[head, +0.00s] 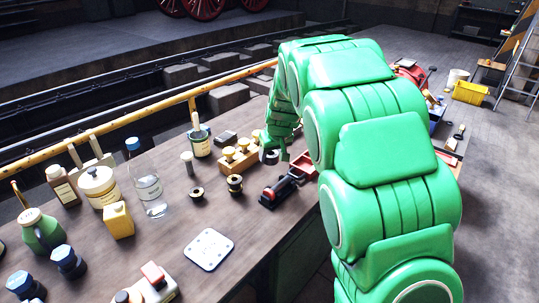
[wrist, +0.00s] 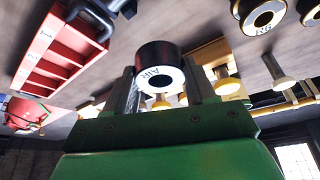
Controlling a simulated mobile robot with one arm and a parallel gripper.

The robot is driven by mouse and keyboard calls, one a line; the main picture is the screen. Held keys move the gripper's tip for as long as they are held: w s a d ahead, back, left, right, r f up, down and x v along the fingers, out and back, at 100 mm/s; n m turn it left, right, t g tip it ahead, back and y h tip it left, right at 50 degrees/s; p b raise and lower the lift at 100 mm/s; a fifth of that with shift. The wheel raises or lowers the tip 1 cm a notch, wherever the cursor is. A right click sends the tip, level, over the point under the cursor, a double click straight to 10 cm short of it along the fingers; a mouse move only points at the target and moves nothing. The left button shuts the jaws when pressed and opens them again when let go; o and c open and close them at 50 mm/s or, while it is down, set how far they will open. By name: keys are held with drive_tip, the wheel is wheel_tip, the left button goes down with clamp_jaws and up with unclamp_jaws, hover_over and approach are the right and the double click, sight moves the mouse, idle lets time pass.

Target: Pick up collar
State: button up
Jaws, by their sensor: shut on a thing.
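A dark collar (wrist: 155,52) with a white end face marked "AIR" and a round hole sits between the two fingers of my gripper (wrist: 160,85) in the wrist view. The fingers are shut on it from both sides. In the head view my gripper (head: 273,148) is low over the workbench, beside a wooden block with yellow-topped knobs. The held collar shows there as a small dark shape (head: 270,157), partly hidden by the green gripper. Whether it touches the bench is hard to tell. Two other collars stand on the bench, one dark and brassy (head: 235,184), one flatter (head: 197,193).
The wooden knob block (head: 238,160) is close left of my gripper. A black and red vice-like tool (head: 280,190) and a red compartment tray (wrist: 62,55) are close by. Bottles, a glass beaker (head: 149,192) and a white plate (head: 209,249) occupy the left bench.

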drive_tip(key=s+r, duration=0.3)
drive_tip(key=s, duration=0.4)
drive_tip(key=shift+s+d+r, duration=0.25)
drive_tip(key=shift+s+d, duration=0.1)
drive_tip(key=shift+d, duration=0.1)
